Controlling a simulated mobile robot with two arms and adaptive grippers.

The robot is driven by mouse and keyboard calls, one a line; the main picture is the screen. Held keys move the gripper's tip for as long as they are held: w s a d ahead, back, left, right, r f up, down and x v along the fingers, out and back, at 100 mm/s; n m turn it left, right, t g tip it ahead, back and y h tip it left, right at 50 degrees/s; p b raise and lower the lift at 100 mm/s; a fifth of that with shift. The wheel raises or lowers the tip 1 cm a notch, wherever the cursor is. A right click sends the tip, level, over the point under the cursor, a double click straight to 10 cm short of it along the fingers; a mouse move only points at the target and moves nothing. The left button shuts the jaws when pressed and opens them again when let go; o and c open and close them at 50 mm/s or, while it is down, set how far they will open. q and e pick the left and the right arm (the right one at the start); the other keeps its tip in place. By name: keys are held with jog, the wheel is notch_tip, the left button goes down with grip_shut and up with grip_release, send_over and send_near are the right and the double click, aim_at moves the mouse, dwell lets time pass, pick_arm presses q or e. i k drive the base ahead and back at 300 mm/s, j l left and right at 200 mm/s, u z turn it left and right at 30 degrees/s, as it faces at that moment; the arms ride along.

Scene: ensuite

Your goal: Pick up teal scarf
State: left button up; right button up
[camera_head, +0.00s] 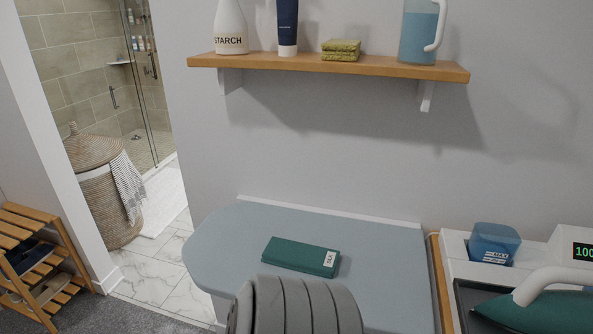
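The teal scarf (301,256) is folded into a flat rectangle with a small white label at its right end. It lies on the pale blue-grey ironing board (385,275), near the middle of the part that shows. Nothing holds it. Neither of my grippers can be made out in this view.
A grey ribbed shape at the bottom edge hides part of the board in front of the scarf; I cannot tell what it is. A wooden shelf (330,67) with bottles hangs above. A teal iron (540,308) and a blue cup (493,243) are at right.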

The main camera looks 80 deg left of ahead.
aim_at(316, 261)
jog(key=u, duration=2.6)
